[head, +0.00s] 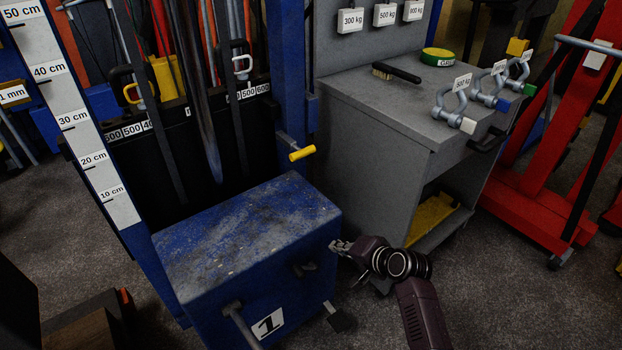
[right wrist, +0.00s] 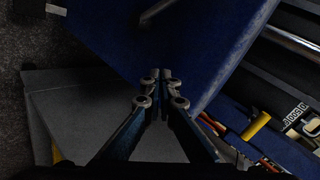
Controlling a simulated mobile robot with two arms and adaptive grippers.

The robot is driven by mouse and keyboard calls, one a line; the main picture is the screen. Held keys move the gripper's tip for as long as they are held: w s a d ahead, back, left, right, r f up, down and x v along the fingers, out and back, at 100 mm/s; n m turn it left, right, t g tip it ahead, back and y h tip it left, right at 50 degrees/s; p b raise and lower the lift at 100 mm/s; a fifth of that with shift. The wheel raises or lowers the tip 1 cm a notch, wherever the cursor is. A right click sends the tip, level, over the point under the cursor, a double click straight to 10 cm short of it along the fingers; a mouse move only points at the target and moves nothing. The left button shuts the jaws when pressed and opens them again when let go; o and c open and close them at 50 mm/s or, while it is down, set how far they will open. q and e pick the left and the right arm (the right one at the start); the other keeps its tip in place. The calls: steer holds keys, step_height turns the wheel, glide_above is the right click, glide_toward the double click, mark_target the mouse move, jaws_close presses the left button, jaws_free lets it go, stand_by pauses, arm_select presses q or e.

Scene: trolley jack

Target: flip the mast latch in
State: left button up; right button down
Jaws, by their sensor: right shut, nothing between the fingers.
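The mast latch (head: 302,153) is a short yellow-tipped handle that sticks out to the right from the blue mast (head: 288,90). In the right wrist view the yellow latch (right wrist: 257,125) shows at the lower right. My right gripper (head: 338,246) is beside the right face of the blue box, below and right of the latch and apart from it. Its fingers (right wrist: 162,76) are together and hold nothing. My left gripper is not in view.
The blue box (head: 245,225) marked 1 stands in front of the mast, with levers on its front. A grey cart (head: 395,105) bearing shackles (head: 460,105) and a brush (head: 396,72) stands to the right. Bare floor (head: 490,270) lies at the lower right.

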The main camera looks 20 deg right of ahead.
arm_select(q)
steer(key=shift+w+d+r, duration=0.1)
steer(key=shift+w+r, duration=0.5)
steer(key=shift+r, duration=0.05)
arm_select(e)
steer(key=w+d+r+m+t+y, duration=0.1)
steer(key=w+r+m+t, duration=0.1)
steer(key=r, duration=0.8)
steer(key=w+d+r+m+t+y, duration=0.1)
steer(key=w+r, duration=0.3)
steer(key=r, duration=0.6)
steer(key=shift+d+m+t, duration=0.45)
steer(key=shift+m+t, duration=0.05)
steer(key=shift+t, duration=0.4)
steer(key=shift+w, duration=0.1)
steer(key=b, duration=0.3)
glide_toward(305, 154)
steer(key=x, duration=0.5)
steer(key=shift+w+a+f, duration=0.1)
steer(key=shift+w+a, duration=0.05)
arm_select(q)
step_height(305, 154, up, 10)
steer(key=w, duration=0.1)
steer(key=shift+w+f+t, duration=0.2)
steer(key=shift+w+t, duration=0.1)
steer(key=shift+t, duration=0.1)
arm_select(e)
steer(key=shift+x, duration=0.8)
